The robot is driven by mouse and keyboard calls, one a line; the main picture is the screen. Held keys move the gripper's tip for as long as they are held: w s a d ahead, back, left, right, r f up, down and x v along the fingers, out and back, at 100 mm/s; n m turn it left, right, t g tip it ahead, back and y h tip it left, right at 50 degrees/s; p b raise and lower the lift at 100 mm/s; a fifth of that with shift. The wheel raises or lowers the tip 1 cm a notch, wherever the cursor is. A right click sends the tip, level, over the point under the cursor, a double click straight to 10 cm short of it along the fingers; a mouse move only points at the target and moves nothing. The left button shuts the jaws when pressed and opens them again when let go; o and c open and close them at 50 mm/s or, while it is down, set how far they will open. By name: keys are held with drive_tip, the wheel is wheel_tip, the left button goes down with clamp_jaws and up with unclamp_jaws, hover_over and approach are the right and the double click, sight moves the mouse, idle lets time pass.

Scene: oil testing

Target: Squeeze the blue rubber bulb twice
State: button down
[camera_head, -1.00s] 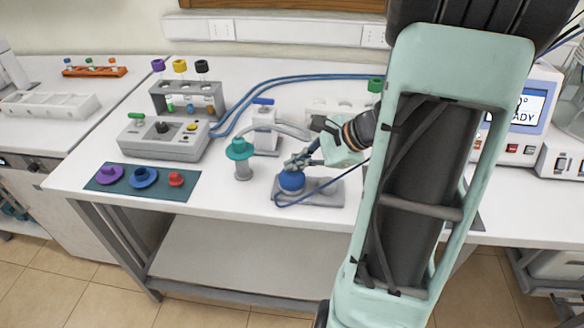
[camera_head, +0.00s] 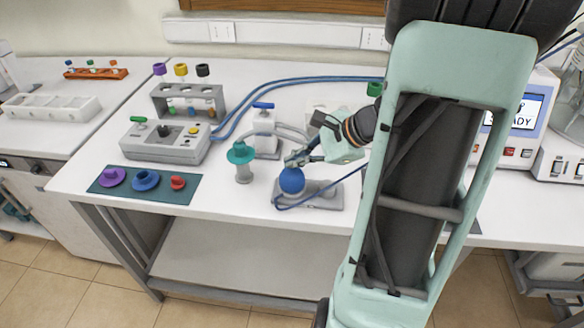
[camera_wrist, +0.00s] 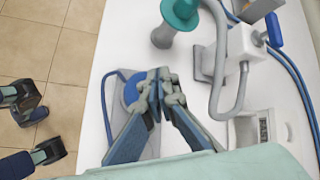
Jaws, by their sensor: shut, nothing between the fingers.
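The blue rubber bulb (camera_head: 292,181) sits on a grey base (camera_head: 326,196) near the front edge of the table. A thin blue tube runs from it around the base. My gripper (camera_head: 292,160) is just above the bulb, with its fingertips at the bulb's top. In the wrist view my gripper (camera_wrist: 160,80) has its fingertips together, and they hide part of the bulb (camera_wrist: 134,88). Nothing shows between the fingers. I cannot tell whether the fingertips touch the bulb.
A teal-capped fitting (camera_head: 241,155) and a white valve block with a blue handle (camera_head: 264,130) stand left of the bulb. A mat (camera_head: 160,188) with coloured stoppers, a control box (camera_head: 150,148) and a tube rack (camera_head: 170,92) are farther left. The table's front edge is close.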

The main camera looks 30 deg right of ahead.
sight(295, 172)
wheel_tip(295, 172, up, 5)
drive_tip(key=p, duration=0.3)
drive_tip(key=shift+p, duration=0.4)
drive_tip(key=shift+d, duration=0.1)
idle(1.9)
